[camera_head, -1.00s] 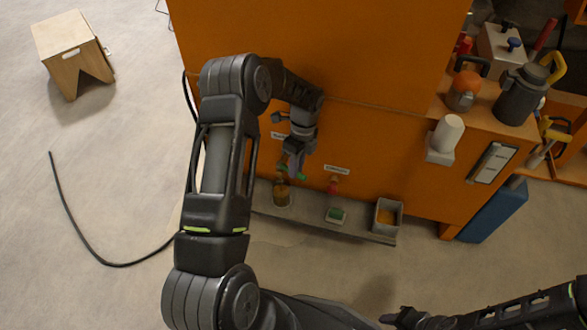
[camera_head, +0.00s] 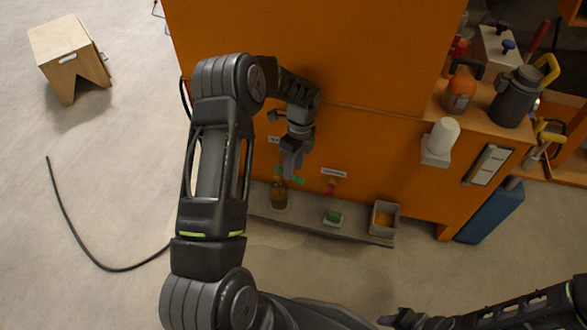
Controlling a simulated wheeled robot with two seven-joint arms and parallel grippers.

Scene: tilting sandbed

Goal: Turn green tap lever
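The green tap lever (camera_head: 302,180) shows only as small green patches low on the orange front, partly hidden by my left gripper (camera_head: 292,168). That gripper points down in front of it, its fingers overlapping the lever in the picture. I cannot tell whether they touch it or how far apart they are. A brownish bottle (camera_head: 279,196) stands just below on the grey ledge (camera_head: 312,222). My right gripper (camera_head: 390,320) is at the bottom edge, far from the taps, its fingers too small to read.
A red tap (camera_head: 331,187) sits right of the green one. A green block (camera_head: 333,217) and a metal bin (camera_head: 384,219) are on the ledge. A wooden stool (camera_head: 68,58) is far left.

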